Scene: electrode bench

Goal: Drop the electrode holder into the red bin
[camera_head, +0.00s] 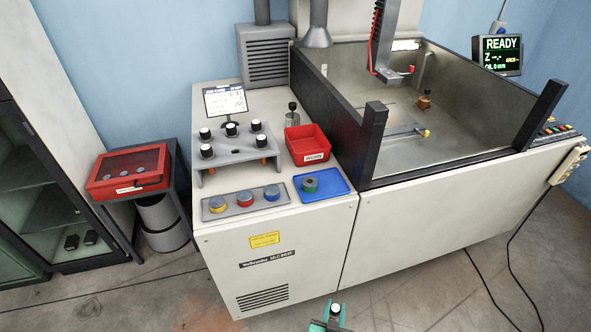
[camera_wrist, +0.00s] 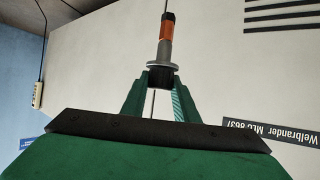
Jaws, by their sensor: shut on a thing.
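The electrode holder shows in the wrist view with an orange and black shank (camera_wrist: 166,45) and a grey flange, its dark block between my green fingers. My gripper (camera_wrist: 160,82) is shut on it. In the head view my gripper (camera_head: 332,322) is at the bottom edge, in front of the machine cabinet, and the holder's pale top (camera_head: 336,308) shows between the fingers. The red bin (camera_head: 308,155), an open box with a white label, sits on the cabinet top, well beyond and above my gripper in the picture. It looks empty.
Beside the bin are a grey rack (camera_head: 217,161) with several holders, a blue tray (camera_head: 340,185) with a green ring, and a grey tray (camera_head: 213,215) with coloured round pieces. A dark-rimmed machine tank (camera_head: 352,120) stands right of the bin. A red case (camera_head: 150,158) is at left.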

